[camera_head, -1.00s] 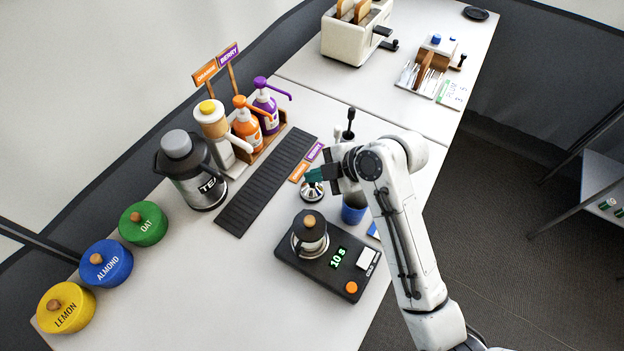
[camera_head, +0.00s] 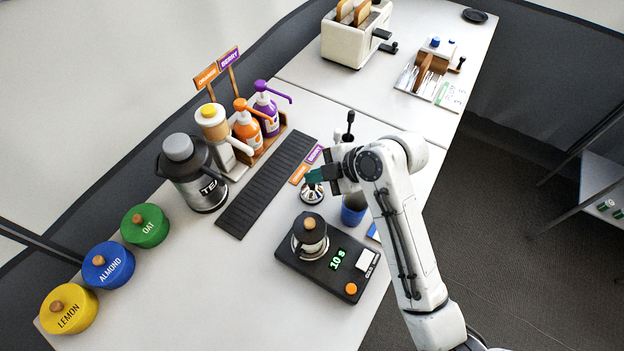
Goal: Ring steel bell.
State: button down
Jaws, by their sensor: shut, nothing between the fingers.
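The steel bell (camera_head: 311,194) is a small shiny dome on the table, between the black slatted mat and the blue cup. My gripper (camera_head: 314,177) is right over the bell, with its dark green fingertips together and nothing between them. The fingertips cover the bell's top, so I cannot tell whether they touch it.
A black scale (camera_head: 320,270) with a small press pot (camera_head: 310,232) stands just in front of the bell. A blue cup (camera_head: 353,210) is close on the right. The black mat (camera_head: 266,185) lies left, with orange and purple pump bottles (camera_head: 248,128) behind it.

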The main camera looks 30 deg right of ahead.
aim_at(316, 189)
jog(key=shift+r, duration=0.25)
notch_tip(316, 189, up, 5)
jog(key=p, duration=0.4)
dwell(1.1)
